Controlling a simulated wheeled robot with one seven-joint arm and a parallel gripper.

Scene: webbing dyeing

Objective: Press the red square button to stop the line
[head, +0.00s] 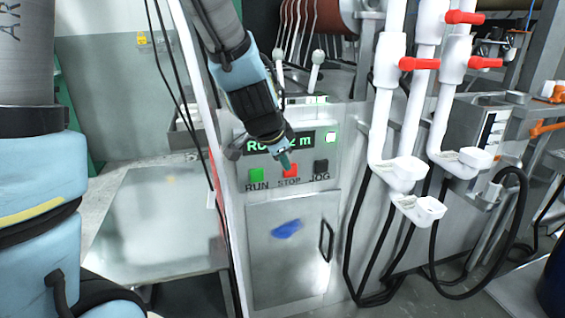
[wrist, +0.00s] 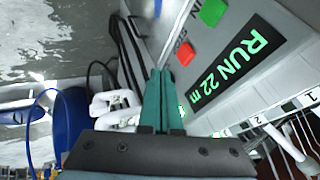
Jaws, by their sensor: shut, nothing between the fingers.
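The red square button (head: 290,171) sits on the grey control panel above the word STOP, between a green RUN button (head: 256,174) and a black JOG button (head: 321,166). My gripper (head: 285,160) is shut and empty, its teal fingertips just above the red button in the head view, partly in front of the panel. In the wrist view the red button (wrist: 186,54) lies up and right of my shut fingers (wrist: 160,72). A gap seems to show between the tips and the button; contact cannot be told for sure. The display (wrist: 232,66) reads RUN 22 m.
White pipes with red lever handles (head: 420,63) stand right of the panel, with black hoses hanging below. Two white-knobbed levers (head: 316,58) rise above the panel. A grey metal table (head: 150,235) stands left. A cabinet door (head: 290,250) is below the buttons.

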